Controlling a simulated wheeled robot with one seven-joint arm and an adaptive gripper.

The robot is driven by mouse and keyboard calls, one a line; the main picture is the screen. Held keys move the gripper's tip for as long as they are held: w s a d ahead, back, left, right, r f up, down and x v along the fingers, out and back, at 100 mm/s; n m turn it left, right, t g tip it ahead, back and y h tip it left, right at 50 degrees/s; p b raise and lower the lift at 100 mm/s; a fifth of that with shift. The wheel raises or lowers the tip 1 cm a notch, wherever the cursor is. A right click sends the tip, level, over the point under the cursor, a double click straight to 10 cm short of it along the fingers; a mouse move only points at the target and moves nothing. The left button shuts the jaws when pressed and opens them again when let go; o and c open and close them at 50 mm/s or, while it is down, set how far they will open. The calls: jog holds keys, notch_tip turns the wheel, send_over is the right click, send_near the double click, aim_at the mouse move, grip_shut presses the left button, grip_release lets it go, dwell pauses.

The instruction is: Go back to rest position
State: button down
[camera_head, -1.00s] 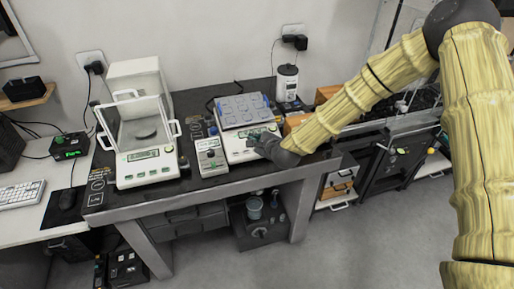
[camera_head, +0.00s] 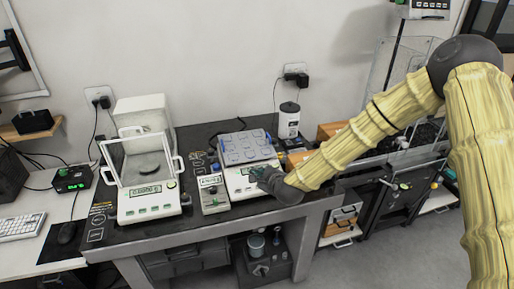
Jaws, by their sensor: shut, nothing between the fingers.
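My gripper (camera_head: 262,172) is at the end of my yellow-sleeved arm, low over the front of the right-hand balance (camera_head: 238,188). It is small and dark in the head view, and its fingers look closed with nothing seen between them. Whether it touches the balance I cannot tell. The balance carries a blue-edged grey tray (camera_head: 250,148) on top. My arm reaches in from the right side of the picture.
An analytical balance with an open glass shield (camera_head: 150,200) stands at the left of the dark table (camera_head: 110,232). A small device (camera_head: 212,196) sits between the balances. A white container (camera_head: 288,120) stands behind. Wooden boxes and a clear-walled case (camera_head: 400,150) are to the right.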

jog(key=s+d+f+n+g+h, duration=0.1)
jog(key=s+d+f+n+g, duration=0.1)
jog(key=s+f+n, duration=0.4)
jog(key=s+d+f+n+g, duration=0.1)
jog(key=s+d+f+g, duration=0.15)
jog(key=s+f, duration=0.7)
jog(key=s+d+f+n+g+h, duration=0.1)
jog(key=s+d+f+n+g, duration=0.2)
jog(key=s+f, duration=0.5)
jog(key=s+d+n+g+h, duration=0.1)
jog(key=s+d+n, duration=0.2)
jog(key=s, duration=0.6)
jog(key=s+d+f+n+g+h, duration=0.1)
jog(key=s+d+n, duration=0.3)
jog(key=s, duration=0.5)
jog(key=s+d+f+n+g+h, duration=0.1)
jog(key=s+d+n, duration=0.3)
jog(key=s, duration=0.5)
jog(key=shift+s+d+f+g+b, duration=0.25)
jog(key=shift+d+g, duration=0.2)
jog(key=shift+d, duration=0.45)
jog(key=shift+w, duration=0.15)
